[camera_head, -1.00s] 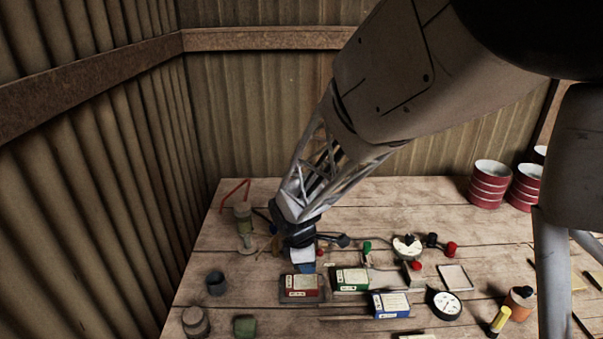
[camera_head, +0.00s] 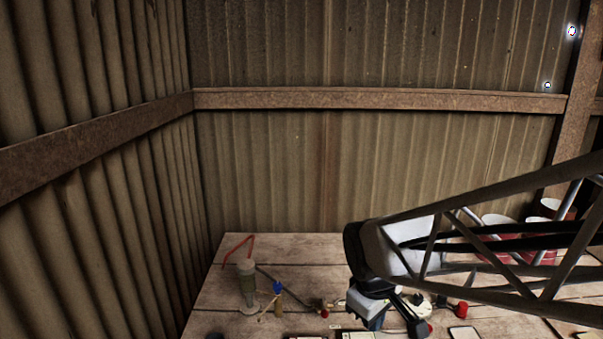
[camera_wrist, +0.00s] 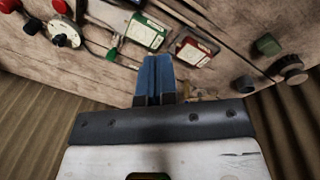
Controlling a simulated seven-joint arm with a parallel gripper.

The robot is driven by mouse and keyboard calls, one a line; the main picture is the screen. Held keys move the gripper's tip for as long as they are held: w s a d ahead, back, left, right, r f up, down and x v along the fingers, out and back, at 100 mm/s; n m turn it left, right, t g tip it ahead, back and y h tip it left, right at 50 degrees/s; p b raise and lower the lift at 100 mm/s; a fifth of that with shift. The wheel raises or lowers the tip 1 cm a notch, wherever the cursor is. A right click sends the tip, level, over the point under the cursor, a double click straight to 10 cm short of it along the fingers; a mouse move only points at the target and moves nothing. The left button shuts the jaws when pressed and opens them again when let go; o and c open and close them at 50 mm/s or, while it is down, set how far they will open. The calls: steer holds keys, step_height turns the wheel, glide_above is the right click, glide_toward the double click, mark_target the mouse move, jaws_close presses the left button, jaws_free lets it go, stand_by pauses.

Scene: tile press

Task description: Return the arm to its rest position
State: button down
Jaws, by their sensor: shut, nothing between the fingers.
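My gripper (camera_head: 376,322) is in the lower middle of the head view, in front of the bench's far part. Its blue fingers are together and empty. In the wrist view the shut fingers (camera_wrist: 153,72) point toward the bench top, with nothing between them. My arm comes in from the right side of the head view and hides part of the bench behind it. In the wrist view a green-labelled box (camera_wrist: 146,33) and a red-labelled box (camera_wrist: 194,48) lie on the bench beyond the fingertips, apart from them.
Stacked red-and-white tins (camera_head: 497,228) stand at the right, partly behind my arm. Corrugated walls close the left and back.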

steer(key=s+d+r+m, duration=0.2)
steer(key=s+r+m, duration=0.1)
steer(key=s, duration=0.3)
steer(key=s+d+r+m+t, duration=0.1)
steer(key=s+d+r+m, duration=0.2)
steer(key=s+m, duration=0.2)
steer(key=shift+s+y, duration=0.3)
steer(key=shift+s, duration=0.55)
